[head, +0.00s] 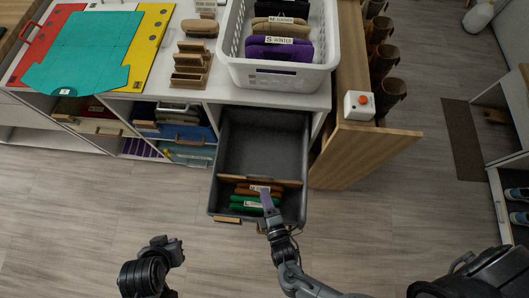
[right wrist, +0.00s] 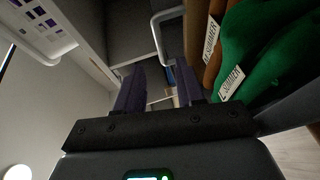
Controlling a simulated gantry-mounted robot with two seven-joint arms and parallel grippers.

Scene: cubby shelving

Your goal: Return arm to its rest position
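My right gripper (head: 268,203) is over the front right part of the pulled-out grey drawer (head: 262,130). In the right wrist view its two purple fingers (right wrist: 160,88) stand apart with nothing held between them. Green folded clothes (right wrist: 259,45) with a summer label lie close to the right of the fingers, with brown ones (right wrist: 212,30) beside them. In the head view the green (head: 246,203) and brown clothes sit in the drawer's front section, partly hidden by the gripper. My left gripper (head: 172,248) is above the floor left of the drawer; its fingers are not clear.
A white basket (head: 280,75) with labelled folded clothes stands on the counter above the drawer. A wooden panel (head: 355,155) with a red-button box (head: 359,105) is at the drawer's right. A folding board (head: 85,50) lies at left. Floor in front is open.

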